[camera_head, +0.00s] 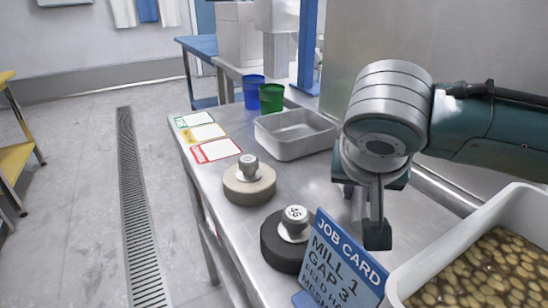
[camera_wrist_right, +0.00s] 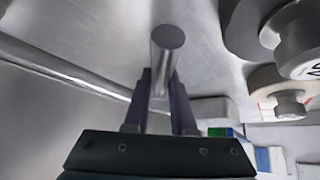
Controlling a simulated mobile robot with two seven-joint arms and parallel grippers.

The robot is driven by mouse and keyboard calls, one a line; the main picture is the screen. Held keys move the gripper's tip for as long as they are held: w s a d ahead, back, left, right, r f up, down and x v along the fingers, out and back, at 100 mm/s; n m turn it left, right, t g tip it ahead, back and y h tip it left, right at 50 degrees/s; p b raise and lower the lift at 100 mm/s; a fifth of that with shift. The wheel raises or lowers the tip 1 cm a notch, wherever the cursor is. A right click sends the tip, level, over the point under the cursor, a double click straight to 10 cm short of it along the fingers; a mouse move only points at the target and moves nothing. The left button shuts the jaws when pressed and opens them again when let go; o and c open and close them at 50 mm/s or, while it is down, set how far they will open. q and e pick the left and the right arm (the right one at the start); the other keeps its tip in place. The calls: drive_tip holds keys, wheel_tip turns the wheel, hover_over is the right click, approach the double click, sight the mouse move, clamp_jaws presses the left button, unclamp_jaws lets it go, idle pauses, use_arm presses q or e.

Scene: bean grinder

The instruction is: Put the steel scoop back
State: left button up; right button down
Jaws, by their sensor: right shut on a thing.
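The handle's flat round end faces the camera. The scoop's bowl does not show in either view, and I cannot tell whether it touches anything. My left gripper is not in view.
An empty steel tray (camera_head: 295,145) stands behind a cream weight (camera_head: 240,190) and a black weight (camera_head: 278,255). A blue job card (camera_head: 340,265) stands in front. A white bin (camera_head: 450,240) of beans is at right. Blue (camera_head: 253,88) and green (camera_head: 271,98) cups stand behind.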

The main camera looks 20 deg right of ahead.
drive_tip(key=shift+f, duration=0.1)
drive_tip(key=c, duration=0.7)
unclamp_jaws()
drive_tip(key=shift+c, duration=0.2)
drive_tip(key=p+v, duration=0.4)
drive_tip(key=v, duration=0.7)
drive_tip(key=shift+w, duration=0.1)
drive_tip(key=shift+s+a+r, duration=0.25)
drive_tip(key=shift+r, duration=0.25)
